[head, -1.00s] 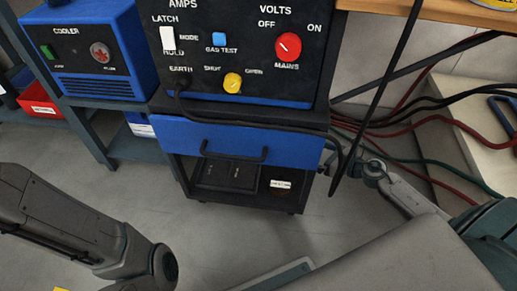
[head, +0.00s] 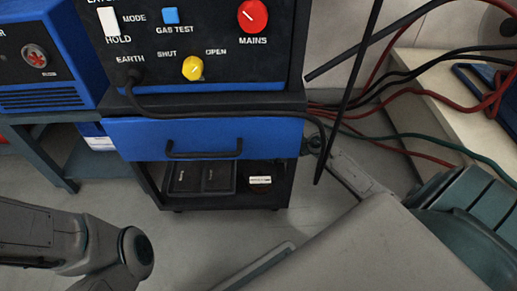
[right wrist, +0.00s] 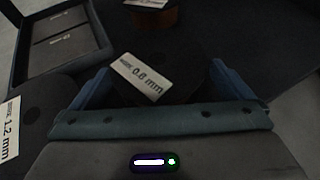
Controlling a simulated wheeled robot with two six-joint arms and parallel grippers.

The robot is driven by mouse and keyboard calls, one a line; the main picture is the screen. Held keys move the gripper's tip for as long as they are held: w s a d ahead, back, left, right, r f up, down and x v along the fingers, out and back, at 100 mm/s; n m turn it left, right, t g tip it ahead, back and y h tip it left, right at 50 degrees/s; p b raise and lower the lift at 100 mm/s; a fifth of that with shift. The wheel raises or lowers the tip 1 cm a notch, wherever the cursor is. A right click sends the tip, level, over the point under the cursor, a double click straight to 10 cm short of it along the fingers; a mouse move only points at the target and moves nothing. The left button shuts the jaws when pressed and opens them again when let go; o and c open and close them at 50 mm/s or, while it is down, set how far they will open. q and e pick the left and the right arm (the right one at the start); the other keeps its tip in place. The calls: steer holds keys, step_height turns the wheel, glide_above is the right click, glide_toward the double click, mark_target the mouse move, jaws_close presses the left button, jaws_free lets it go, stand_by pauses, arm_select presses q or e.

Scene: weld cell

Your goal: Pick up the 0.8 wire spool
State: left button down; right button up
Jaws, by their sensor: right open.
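The 0.8 mm wire spool (right wrist: 165,75) is a dark spool with a white label (right wrist: 142,77), seen in the middle of the right wrist view. My right gripper (right wrist: 165,88) is open, with one blue finger on each side of the spool's near part. I cannot tell whether the fingers touch it. In the head view the right gripper is not visible; only my right arm shows. My left arm enters at the lower left, and its gripper is out of view.
A dark spool labelled 1.2 mm (right wrist: 30,125) stands close at left in the wrist view. A tray (right wrist: 65,42) and a copper-coloured spool (right wrist: 152,14) lie beyond. In the head view, a blue drawer (head: 215,128) sits above the cart's open shelf; cables hang at right.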

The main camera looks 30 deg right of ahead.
steer(key=shift+b+x, duration=0.45)
steer(key=shift+x, duration=0.9)
steer(key=shift+a, duration=0.1)
steer(key=c, duration=1.9)
steer(key=shift+r, duration=0.15)
